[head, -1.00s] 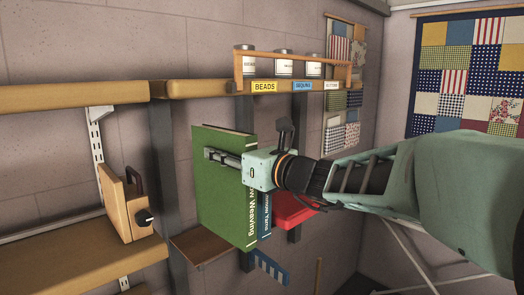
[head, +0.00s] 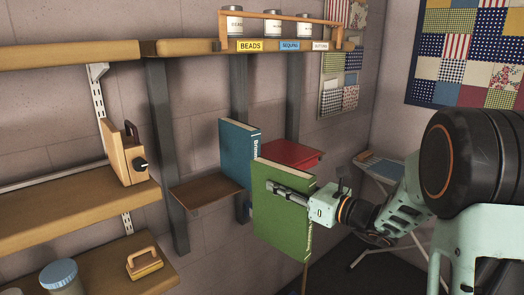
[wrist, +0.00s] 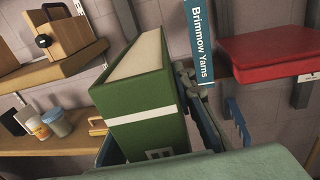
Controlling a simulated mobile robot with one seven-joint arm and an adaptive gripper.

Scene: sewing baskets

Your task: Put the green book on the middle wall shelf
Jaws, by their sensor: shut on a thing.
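My gripper (head: 290,193) is shut on the green book (head: 282,226) and holds it upright in the air, in front of the wall shelves. In the wrist view the green book (wrist: 150,105) stands between my fingers, its pale page edges facing up. A blue book (head: 238,150), lettered "Brimmow Yarns" in the wrist view (wrist: 201,40), stands upright behind it.
A long shelf above carries labelled tins (head: 270,28). At left, a wooden shelf (head: 75,212) holds a wooden block tool (head: 122,155); a lower one holds a blue-lidded jar (head: 60,278) and a wooden-handled tool (head: 144,263). A folding stand (head: 385,170) is at right.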

